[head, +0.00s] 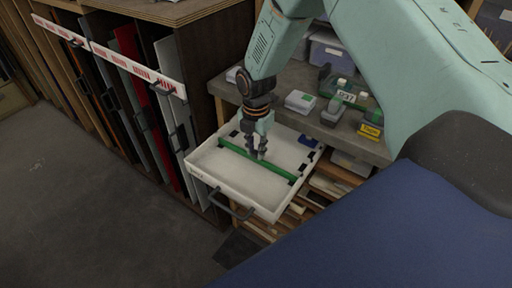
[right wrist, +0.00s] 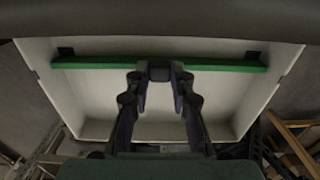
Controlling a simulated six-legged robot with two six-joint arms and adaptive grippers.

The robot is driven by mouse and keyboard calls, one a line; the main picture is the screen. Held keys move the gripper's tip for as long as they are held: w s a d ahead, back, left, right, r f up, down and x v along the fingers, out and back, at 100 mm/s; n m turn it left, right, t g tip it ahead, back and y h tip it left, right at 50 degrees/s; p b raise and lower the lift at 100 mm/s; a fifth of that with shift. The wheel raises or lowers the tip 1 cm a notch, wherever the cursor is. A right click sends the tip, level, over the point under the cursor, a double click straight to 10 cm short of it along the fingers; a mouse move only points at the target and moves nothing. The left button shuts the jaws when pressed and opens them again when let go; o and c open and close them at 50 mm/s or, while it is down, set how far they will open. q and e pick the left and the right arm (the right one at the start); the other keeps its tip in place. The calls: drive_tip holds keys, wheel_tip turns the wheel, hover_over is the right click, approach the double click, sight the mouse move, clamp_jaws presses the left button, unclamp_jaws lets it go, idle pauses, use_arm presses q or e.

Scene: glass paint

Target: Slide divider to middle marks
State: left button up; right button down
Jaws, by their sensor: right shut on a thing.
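A white drawer (head: 228,194) stands pulled out, with a black handle on its front. A green divider (head: 232,150) spans it from side to side; it also shows as a green bar in the right wrist view (right wrist: 100,62). Black marks sit along both side walls; in the right wrist view, one dark mark (right wrist: 252,55) is close to the divider's right end and another to its left end. My right gripper (head: 258,157) reaches down into the drawer, shut on the divider near its middle. Its fingertips partly hide the grip. My left gripper is out of view.
A grey bench (head: 290,112) behind the drawer holds small boxes and a green caddy (head: 350,100) with bottles. A rack of upright panels (head: 128,80) stands left. Wooden strips (head: 325,187) lie on shelves beside the drawer. The drawer's front part is empty.

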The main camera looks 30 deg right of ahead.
drive_tip(key=shift+w+d, duration=0.3)
drive_tip(key=shift+d, duration=0.45)
drive_tip(key=shift+w+d, duration=0.25)
drive_tip(key=shift+d, duration=0.5)
drive_tip(key=c, duration=1.3)
unclamp_jaws()
drive_tip(key=shift+a, duration=0.15)
drive_tip(key=shift+o, duration=0.7)
wheel_tip(320, 180, up, 12)
